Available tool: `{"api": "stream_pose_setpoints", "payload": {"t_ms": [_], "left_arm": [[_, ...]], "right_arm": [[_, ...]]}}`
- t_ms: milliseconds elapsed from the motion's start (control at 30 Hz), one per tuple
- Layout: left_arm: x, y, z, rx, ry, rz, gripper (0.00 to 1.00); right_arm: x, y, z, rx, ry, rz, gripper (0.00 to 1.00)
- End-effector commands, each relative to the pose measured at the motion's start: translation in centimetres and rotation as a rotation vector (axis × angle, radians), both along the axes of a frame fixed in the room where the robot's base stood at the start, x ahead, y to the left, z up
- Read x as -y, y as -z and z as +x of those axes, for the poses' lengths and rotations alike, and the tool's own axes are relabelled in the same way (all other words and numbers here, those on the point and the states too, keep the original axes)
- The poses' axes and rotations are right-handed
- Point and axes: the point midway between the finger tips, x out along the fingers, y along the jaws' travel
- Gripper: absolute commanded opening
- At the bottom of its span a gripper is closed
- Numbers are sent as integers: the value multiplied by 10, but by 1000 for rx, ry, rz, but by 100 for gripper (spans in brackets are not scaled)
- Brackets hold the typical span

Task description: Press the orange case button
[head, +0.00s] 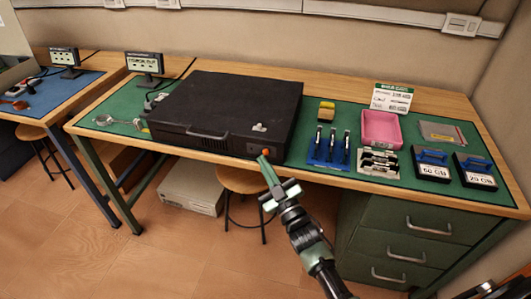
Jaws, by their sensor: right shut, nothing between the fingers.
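The black computer case (220,110) lies flat on the green mat of the wooden workbench. A small orange button (266,151) shows at the lower right of its front face. My right gripper (264,161) comes up from the bottom of the head view, with its fingers shut and empty. Its fingertips are just below and in front of the orange button. I cannot tell whether they touch it. My left gripper is not in view.
Right of the case are a blue rack of tools (329,149), a pink tray (381,129), a green-topped sign (392,97) and drives labelled in GB (433,165). A stool (243,181) stands under the bench, and green drawers (405,240) are below right.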

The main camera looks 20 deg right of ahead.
Motion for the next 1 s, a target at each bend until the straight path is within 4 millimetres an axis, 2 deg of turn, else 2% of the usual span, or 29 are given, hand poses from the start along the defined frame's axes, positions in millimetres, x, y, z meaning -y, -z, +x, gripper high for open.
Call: {"api": "stream_pose_setpoints", "payload": {"t_ms": [1000], "left_arm": [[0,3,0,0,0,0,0]], "right_arm": [[6,0,9,0,0,0,0]]}}
